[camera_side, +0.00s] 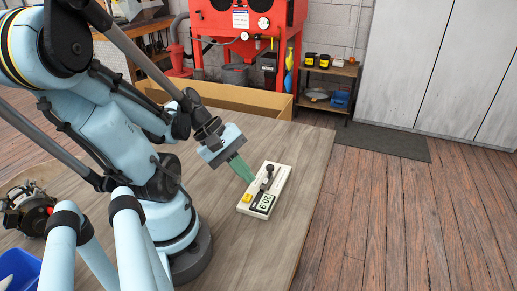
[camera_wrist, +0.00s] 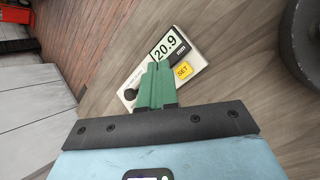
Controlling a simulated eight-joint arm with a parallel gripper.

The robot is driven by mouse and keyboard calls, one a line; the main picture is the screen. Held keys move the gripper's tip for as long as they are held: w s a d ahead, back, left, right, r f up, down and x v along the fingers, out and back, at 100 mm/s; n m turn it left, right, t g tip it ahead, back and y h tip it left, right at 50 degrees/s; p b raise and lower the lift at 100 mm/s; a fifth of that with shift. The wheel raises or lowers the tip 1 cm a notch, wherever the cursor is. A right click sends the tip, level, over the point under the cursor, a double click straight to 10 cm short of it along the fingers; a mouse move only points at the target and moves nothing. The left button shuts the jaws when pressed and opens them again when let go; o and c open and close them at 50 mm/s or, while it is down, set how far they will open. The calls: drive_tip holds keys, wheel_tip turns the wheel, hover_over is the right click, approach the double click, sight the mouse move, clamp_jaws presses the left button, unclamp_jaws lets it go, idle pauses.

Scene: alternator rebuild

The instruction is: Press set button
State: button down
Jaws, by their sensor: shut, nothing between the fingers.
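A white gauge box (camera_side: 283,181) lies on the wooden bench with a small black knob (camera_side: 270,169) on it. Its display (camera_side: 264,203) reads 20.9 mm, clearest in the wrist view (camera_wrist: 167,45). The yellow set button (camera_side: 247,197) is beside the display, and its SET label is readable in the wrist view (camera_wrist: 184,70). My gripper (camera_side: 249,179) has its green fingers shut and empty. In the side view the fingertips appear just behind the button, by the box's left edge. In the wrist view the fingertips (camera_wrist: 157,66) overlap the box, left of the button. I cannot tell whether they touch the box.
The bench (camera_side: 290,225) is clear right of the box, up to its edge. A dark metal part (camera_side: 27,208) and a blue bin (camera_side: 18,270) are at the left. A cardboard box (camera_side: 230,99) stands behind the bench.

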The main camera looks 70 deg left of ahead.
drive_tip(key=shift+r, duration=1)
drive_tip(key=m, duration=0.1)
drive_tip(key=w+m, duration=0.1)
drive_tip(key=m, duration=0.1)
drive_tip(key=shift+w+d+f+g+y, duration=0.15)
drive_tip(key=shift+d+f+g+y, duration=0.1)
drive_tip(key=shift+g+y, duration=0.15)
drive_tip(key=w+d+r+m+t+y, duration=0.1)
drive_tip(key=w+d+r+m+y, duration=0.1)
drive_tip(key=m, duration=0.6)
drive_tip(key=w+d+r+m+t+y, duration=0.1)
drive_tip(key=w+d+r+m, duration=0.2)
drive_tip(key=w+m, duration=0.4)
drive_tip(key=shift+w+d+r+m+y, duration=0.15)
drive_tip(key=shift+d+m+y, duration=0.25)
drive_tip(key=shift+d+m, duration=0.35)
